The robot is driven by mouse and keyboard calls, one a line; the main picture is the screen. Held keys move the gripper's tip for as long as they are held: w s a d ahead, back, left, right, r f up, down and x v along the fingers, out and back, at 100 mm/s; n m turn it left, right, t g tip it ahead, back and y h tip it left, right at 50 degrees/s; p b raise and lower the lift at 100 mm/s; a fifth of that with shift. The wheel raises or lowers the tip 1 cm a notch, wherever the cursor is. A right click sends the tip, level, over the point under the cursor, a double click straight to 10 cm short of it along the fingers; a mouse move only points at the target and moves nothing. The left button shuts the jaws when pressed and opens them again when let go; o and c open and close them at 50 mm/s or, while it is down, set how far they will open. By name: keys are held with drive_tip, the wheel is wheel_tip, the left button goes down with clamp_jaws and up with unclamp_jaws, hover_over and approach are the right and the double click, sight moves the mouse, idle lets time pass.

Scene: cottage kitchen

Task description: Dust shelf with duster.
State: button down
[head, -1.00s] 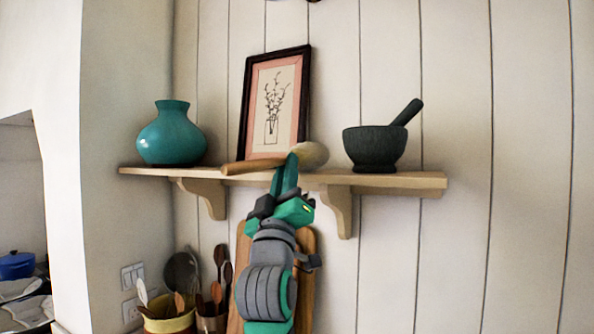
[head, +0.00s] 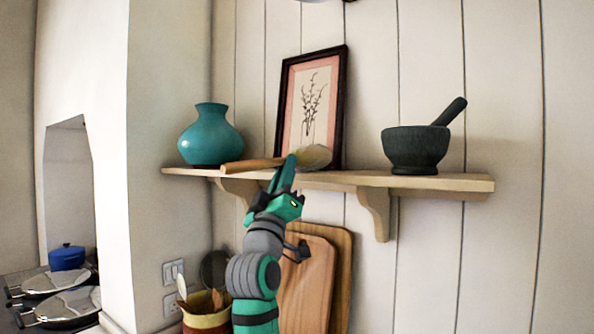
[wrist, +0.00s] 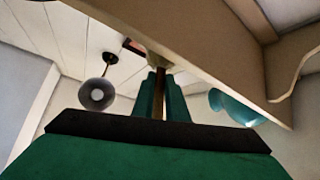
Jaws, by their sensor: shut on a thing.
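The duster has a wooden handle (head: 243,164) and a pale, rounded head (head: 315,157). My gripper (head: 284,172) has its green fingers shut on the handle near the head. In the wrist view, the fingers (wrist: 160,95) hold the handle between them. The duster lies nearly level at the front edge of the wooden shelf (head: 455,182), its head before the picture frame's lower part and its handle end pointing left below the vase. I cannot tell if the head touches the shelf. In the wrist view, the shelf's underside (wrist: 205,45) is close above the gripper.
On the shelf stand a teal vase (head: 210,138) at left, a framed plant drawing (head: 311,105) and a dark mortar with pestle (head: 416,150) at right. Shelf space between frame and mortar is clear. Cutting boards (head: 305,285) lean below. A ceiling lamp (wrist: 96,94) hangs behind.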

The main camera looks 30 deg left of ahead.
drive_tip(key=w+a, duration=0.2)
drive_tip(key=a, duration=2.6)
drive_tip(key=s+r, duration=0.3)
drive_tip(key=s, duration=1.6)
drive_tip(key=shift+s+a, duration=0.35)
drive_tip(key=shift+w, duration=0.2)
